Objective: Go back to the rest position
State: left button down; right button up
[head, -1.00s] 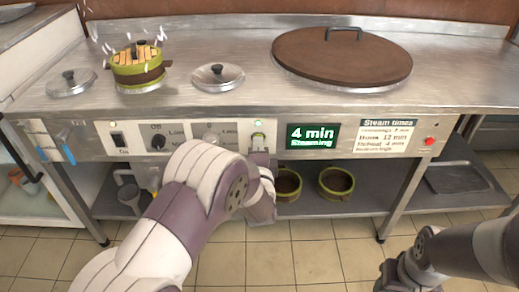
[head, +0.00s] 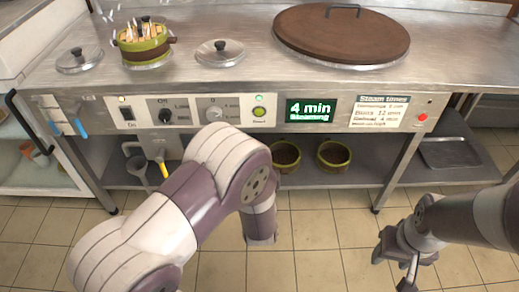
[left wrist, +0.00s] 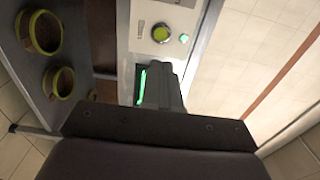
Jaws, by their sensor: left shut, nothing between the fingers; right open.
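My left arm comes in from the left in the head view and bends in front of the control panel (head: 180,112). Its gripper is hidden there behind my arm; in the left wrist view the left gripper (left wrist: 168,88) shows as a dark, shut, empty block near the panel. The round start button (head: 259,112), with a lit green lamp above it, is uncovered; it also shows in the left wrist view (left wrist: 160,33), apart from the gripper. My right gripper (head: 393,270) is open and empty at the lower right, above the floor.
A steaming green steamer basket (head: 146,52) sits on the steel counter (head: 240,25) between two small lids. A large brown lid (head: 340,38) lies at right. The display (head: 310,110) reads 4 min. Several green-rimmed baskets stand on the lower shelf. The floor is clear.

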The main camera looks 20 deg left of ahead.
dwell(0.5)
pick_arm(q)
jog(key=s+d+f+n+g+h, duration=0.5)
jog(key=s+f+n+g, duration=0.3)
jog(key=f+g, duration=0.25)
jog(key=s+a+r+n+g, duration=0.3)
jog(key=s, duration=0.3)
jog(key=s+a+r+n+g, duration=0.3)
jog(key=s+a+r+g, duration=0.1)
jog(key=s, duration=0.2)
notch_tip(320, 180, up, 39)
jog(key=w+a+t+p, duration=0.1)
jog(key=p, duration=3.6)
jog(key=shift+w+a+n, duration=0.2)
jog(key=shift+a+n, duration=0.15)
jog(key=shift+n, duration=0.05)
